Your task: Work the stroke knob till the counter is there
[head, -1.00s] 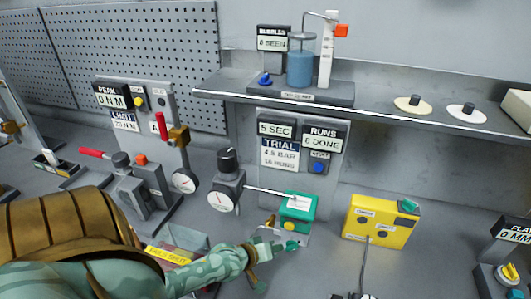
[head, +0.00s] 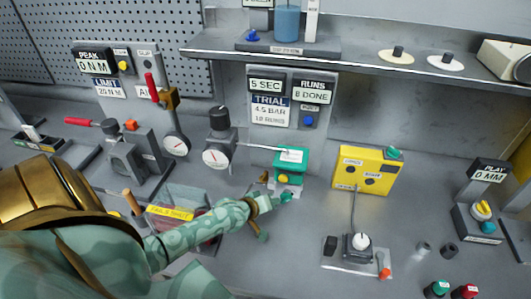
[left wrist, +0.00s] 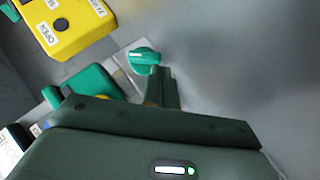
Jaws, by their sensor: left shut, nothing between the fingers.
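The teal knob (head: 285,197), which I take for the stroke knob, sits at the front of the green actuator box (head: 291,160). It also shows in the left wrist view (left wrist: 145,58), with a white mark on it. My left gripper (head: 272,203) is shut and empty at the knob. In the left wrist view its fingertips (left wrist: 163,78) are at the knob's lower edge; I cannot tell whether they touch. The RUNS counter (head: 312,91) seems to read 8 DONE. The TRIAL card (head: 271,110) beside it shows 4.5 BAR and a runs figure too blurred to be sure of. My right gripper is not in view.
A yellow box (head: 366,170) with a cable stands right of the actuator. A round gauge (head: 216,157) stands left of it. A small device with a white knob (head: 360,241) lies in front. My left arm covers part of a clear bin (head: 187,201).

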